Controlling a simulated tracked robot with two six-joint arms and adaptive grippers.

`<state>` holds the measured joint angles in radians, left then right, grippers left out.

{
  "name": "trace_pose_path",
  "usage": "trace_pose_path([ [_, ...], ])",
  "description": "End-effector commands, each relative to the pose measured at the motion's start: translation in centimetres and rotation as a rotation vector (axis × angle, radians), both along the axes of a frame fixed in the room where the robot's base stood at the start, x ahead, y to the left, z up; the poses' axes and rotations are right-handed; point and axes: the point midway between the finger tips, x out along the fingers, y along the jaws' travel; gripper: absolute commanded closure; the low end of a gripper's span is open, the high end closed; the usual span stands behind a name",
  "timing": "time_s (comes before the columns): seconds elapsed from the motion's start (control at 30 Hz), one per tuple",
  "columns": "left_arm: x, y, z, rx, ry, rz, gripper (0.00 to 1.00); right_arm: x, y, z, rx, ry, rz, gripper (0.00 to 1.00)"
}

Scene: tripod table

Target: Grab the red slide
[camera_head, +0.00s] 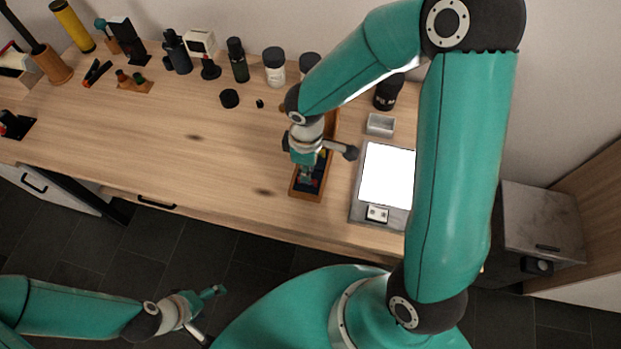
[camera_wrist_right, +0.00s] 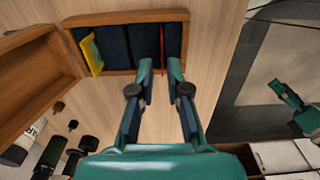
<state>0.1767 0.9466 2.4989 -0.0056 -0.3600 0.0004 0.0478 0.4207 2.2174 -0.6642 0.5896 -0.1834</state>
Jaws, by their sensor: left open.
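The red slide (camera_wrist_right: 162,42) is a thin upright strip in the wooden slide box (camera_wrist_right: 125,18), near the box's right end in the right wrist view. My right gripper (camera_wrist_right: 161,67) is open, with one fingertip on either side of the red slide's near end. I cannot tell whether they touch it. In the head view my right gripper (camera_head: 308,170) is over the box (camera_head: 306,195) and hides much of it. A yellow slide (camera_wrist_right: 92,52) stands near the box's left end. My left gripper (camera_head: 213,315) is open and empty, off the table's front edge.
The box's wooden lid (camera_wrist_right: 30,70) stands open beside it. A light pad (camera_head: 387,175) and a small grey tray (camera_head: 380,124) lie to the right. The table's front left is clear.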

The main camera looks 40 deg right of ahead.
Motion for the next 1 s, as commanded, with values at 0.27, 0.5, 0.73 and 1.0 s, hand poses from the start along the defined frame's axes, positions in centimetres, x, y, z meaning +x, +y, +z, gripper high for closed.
trace_pose_path([
  [0.27,0.0,0.0,0.0,0.000,0.000,0.000,0.22,-0.2,0.2,-3.9,0.001,0.003,0.000,0.84],
  [0.5,0.0,0.0,0.0,0.000,0.000,0.000,0.22,-0.2,0.2,-4.5,0.002,0.001,-0.001,0.84],
  [0.73,0.0,0.0,0.0,0.000,0.000,0.000,0.22,-0.2,0.2,-4.4,0.002,0.001,0.000,1.00],
  [1.0,0.0,0.0,0.0,0.000,0.000,0.000,0.22,-0.2,0.2,-4.4,0.002,0.001,0.000,1.00],
])
